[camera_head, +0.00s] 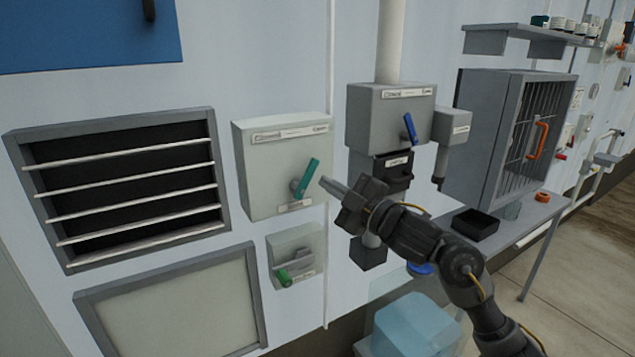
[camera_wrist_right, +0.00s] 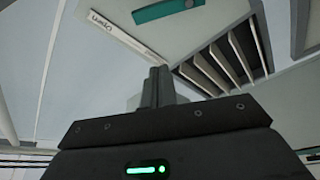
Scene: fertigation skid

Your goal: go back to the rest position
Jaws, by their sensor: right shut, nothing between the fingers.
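My right gripper (camera_head: 327,183) is shut and empty in the head view. Its tip is just right of a green lever (camera_head: 309,176) on a pale wall box (camera_head: 258,185), and a gap shows between them. The lever is tilted, its upper end to the right. In the right wrist view the shut fingers (camera_wrist_right: 157,88) point toward the box, and the green lever (camera_wrist_right: 167,9) shows at the top. My left gripper is not in view.
A grey box with a blue lever (camera_head: 410,129) is behind my right arm. A smaller box with a green handle (camera_head: 283,276) is below. A louvred vent (camera_head: 209,118) is at left. A barred cabinet (camera_head: 470,137) stands at right above a bench (camera_head: 530,222). A blue container (camera_head: 412,325) is below my arm.

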